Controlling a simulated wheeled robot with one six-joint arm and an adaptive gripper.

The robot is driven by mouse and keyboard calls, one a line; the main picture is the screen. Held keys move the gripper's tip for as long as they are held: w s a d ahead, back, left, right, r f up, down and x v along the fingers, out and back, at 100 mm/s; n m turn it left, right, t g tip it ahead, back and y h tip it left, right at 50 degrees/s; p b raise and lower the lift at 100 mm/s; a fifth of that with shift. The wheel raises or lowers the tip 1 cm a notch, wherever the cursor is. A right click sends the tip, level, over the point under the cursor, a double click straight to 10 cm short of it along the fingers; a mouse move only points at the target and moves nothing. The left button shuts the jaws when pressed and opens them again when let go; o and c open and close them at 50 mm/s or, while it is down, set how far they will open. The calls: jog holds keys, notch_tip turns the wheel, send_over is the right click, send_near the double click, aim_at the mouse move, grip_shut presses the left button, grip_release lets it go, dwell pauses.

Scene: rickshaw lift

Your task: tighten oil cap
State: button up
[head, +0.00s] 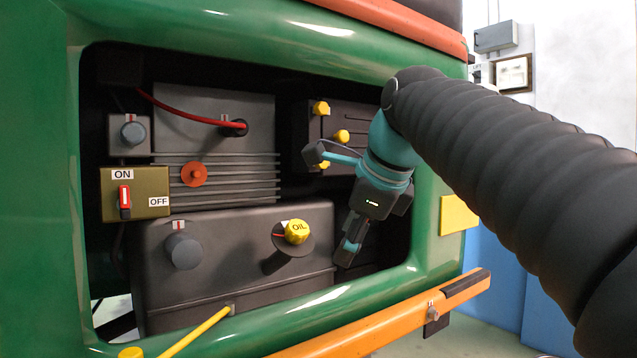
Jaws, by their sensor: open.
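The yellow oil cap (297,232), marked OIL, sits on a dark filler neck on the front of the grey tank (225,255) inside the green body's opening. A small red mark shows on the collar at the cap's left. My gripper (333,205) is to the right of the cap, inside the opening, apart from it. Its fingers are spread, one up and left, the other low near the tank's right edge. Nothing is between them. I cannot tell how tight the cap sits.
The green frame (65,200) surrounds the opening. A switch panel (150,205) with ON and OFF labels, an orange-red knob (194,174), a grey knob (183,251) and yellow knobs (342,136) are nearby. A yellow rod (195,332) and an orange bar (370,333) lie below.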

aim_at(300, 228)
jog(key=w+a+r+m+y, duration=0.1)
jog(key=w+a+r+m, duration=0.3)
jog(key=r+m, duration=0.3)
jog(key=shift+n, duration=0.3)
jog(key=x, duration=0.8)
jog(key=shift+w+a+f+p, duration=0.2)
jog(key=shift+w+a+p, duration=0.1)
jog(key=shift+p, duration=0.1)
jog(key=shift+f+n+b, duration=0.25)
jog(key=shift+n+b, duration=0.35)
jog(key=shift+n, duration=0.3)
jog(key=shift+n+b, duration=0.55)
jog(key=shift+n, duration=0.65)
jog(key=shift+r+n+p, duration=0.3)
jog(key=shift+n+p, duration=0.15)
jog(key=shift+n, duration=0.05)
jog(key=n+p, duration=0.1)
jog(key=n, duration=0.9)
jog(key=shift+f+n, duration=0.1)
jog(key=shift+n, duration=0.2)
